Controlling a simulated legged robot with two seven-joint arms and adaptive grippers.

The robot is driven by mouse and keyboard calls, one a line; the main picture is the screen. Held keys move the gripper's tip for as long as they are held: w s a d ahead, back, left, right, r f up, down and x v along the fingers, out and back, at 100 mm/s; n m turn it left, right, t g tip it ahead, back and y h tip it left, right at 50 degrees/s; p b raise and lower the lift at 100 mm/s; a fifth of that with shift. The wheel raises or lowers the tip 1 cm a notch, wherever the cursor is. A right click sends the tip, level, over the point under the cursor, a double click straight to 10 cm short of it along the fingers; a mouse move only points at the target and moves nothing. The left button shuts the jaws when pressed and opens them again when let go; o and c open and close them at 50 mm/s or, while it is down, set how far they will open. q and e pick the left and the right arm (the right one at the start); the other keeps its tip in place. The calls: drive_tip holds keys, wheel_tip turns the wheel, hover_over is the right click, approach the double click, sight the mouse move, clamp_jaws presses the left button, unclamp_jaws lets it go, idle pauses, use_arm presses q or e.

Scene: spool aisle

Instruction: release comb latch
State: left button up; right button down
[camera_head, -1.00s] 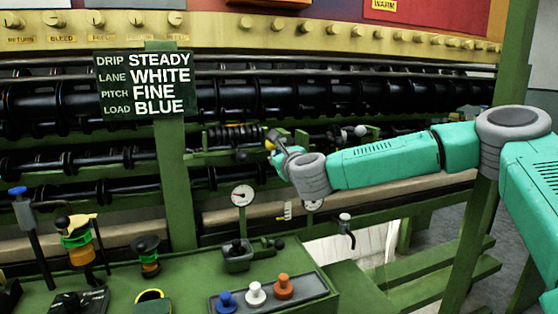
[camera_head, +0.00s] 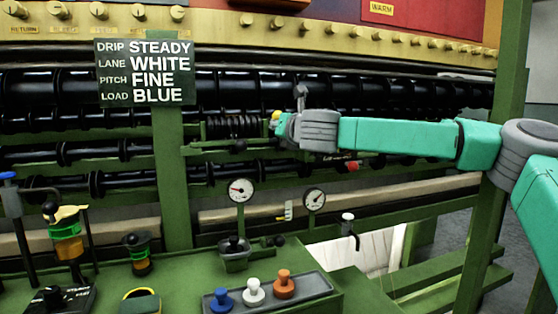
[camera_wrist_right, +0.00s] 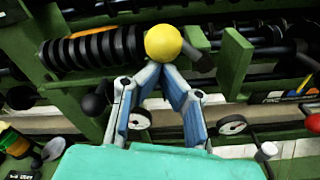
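The black ribbed comb (camera_head: 234,126) lies along the rail of the green machine. It is large at the upper left of the right wrist view (camera_wrist_right: 90,50). A yellow ball knob (camera_wrist_right: 163,43) is at the comb's right end, and it also shows in the head view (camera_head: 276,116). My right gripper (camera_wrist_right: 162,66) reaches in from the right, its two fingers converged at the underside of the knob. It looks shut on the knob; the exact contact is hidden behind the ball. My left gripper is in neither view.
A dark ball handle (camera_wrist_right: 94,104) hangs just below the comb. Two dial gauges (camera_head: 241,190) (camera_head: 314,199) stand below the arm. A front panel carries blue, white and orange knobs (camera_head: 254,290). A green post and sign (camera_head: 146,72) stand left of the comb.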

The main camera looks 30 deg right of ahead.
drive_tip(key=shift+s+d+r+m+b, duration=0.1)
drive_tip(key=shift+d+r+m+b, duration=0.15)
drive_tip(key=shift+m+b, duration=0.35)
drive_tip(key=shift+d+r+m+b, duration=0.1)
drive_tip(key=shift+r+m+b, duration=0.2)
drive_tip(key=shift+m+b, duration=0.3)
drive_tip(key=shift+r, duration=0.1)
